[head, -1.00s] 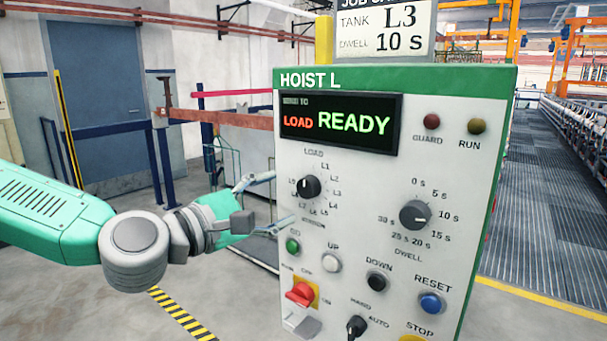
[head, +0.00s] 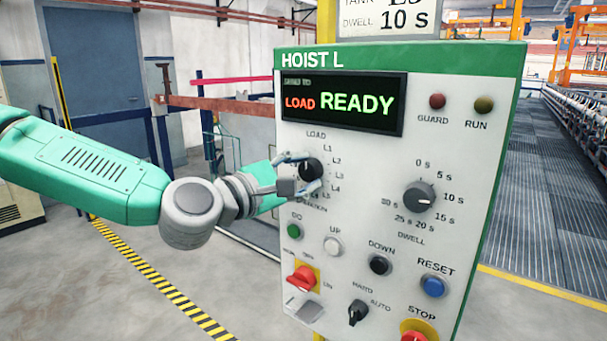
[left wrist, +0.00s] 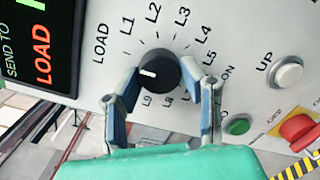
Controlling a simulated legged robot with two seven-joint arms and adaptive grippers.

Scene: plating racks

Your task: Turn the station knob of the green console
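The console (head: 350,220), with a green top band reading HOIST L, stands in the middle of the head view. Its black station knob (head: 311,169) is ringed by LOAD, L1, L2 and further labels. In the left wrist view the knob's (left wrist: 158,73) white mark points toward LOAD. The display (head: 342,104) reads LOAD READY. My left gripper (head: 304,172) is at the knob and partly covers it and its labels. In the left wrist view its fingers (left wrist: 163,78) are open, one on each side of the knob, with small gaps seeming to show. My right gripper is out of view.
Below the station knob are a green button (head: 294,231), a white UP button (head: 333,246) and a red switch (head: 301,279). The dwell knob (head: 419,197) is to the right. A card (head: 388,20) above the console shows DWELL 10 s. Floor left of the console is open.

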